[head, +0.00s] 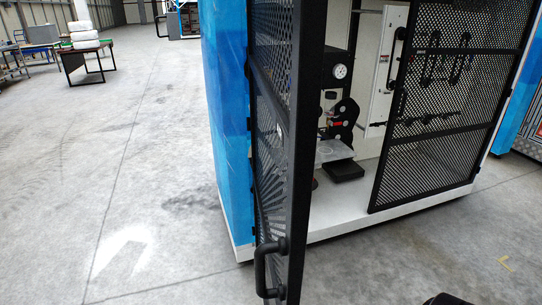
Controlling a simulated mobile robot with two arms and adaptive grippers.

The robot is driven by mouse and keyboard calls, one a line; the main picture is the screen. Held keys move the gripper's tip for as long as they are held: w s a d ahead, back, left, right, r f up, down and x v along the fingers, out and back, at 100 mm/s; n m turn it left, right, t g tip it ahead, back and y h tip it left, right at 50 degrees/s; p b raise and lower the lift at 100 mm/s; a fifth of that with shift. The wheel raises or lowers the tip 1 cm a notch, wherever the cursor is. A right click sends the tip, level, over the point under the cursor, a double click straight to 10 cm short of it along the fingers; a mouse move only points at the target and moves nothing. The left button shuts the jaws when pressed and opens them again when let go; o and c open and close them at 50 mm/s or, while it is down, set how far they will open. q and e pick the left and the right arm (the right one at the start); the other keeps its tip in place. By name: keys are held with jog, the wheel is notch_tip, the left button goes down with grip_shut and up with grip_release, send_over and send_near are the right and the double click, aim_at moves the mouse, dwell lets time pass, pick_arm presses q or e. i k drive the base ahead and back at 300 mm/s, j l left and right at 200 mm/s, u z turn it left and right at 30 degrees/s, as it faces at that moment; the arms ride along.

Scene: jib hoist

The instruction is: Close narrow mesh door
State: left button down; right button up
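A black-framed mesh door (268,140) stands swung open at the left of a blue and white cabinet (228,130). It is seen at a steep angle, nearly edge-on, and hinges along the cabinet's left side. Its black handle (262,270) is low in the view, near the bottom edge. A second mesh door (440,105) covers the right part of the cabinet front, with a black handle (397,58) on its left edge. The opening between the two doors is uncovered. I see no gripper fingers in the head view.
Inside the cabinet are a black machine with a round gauge (340,71) and a white panel. A dark shape (445,299) crosses the bottom edge at right; I cannot tell what it is. A table (88,60) stands far left. The grey floor (130,180) at left is clear.

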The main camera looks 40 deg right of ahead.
aim_at(297, 123)
jog(key=i+z, duration=0.2)
jog(key=z, duration=0.25)
jog(key=i+j+z, duration=0.15)
jog(key=z, duration=0.25)
jog(key=i+j+z, duration=0.2)
jog(key=z, duration=0.25)
jog(key=i+j+z, duration=0.15)
jog(key=z, duration=0.25)
jog(key=j, duration=0.1)
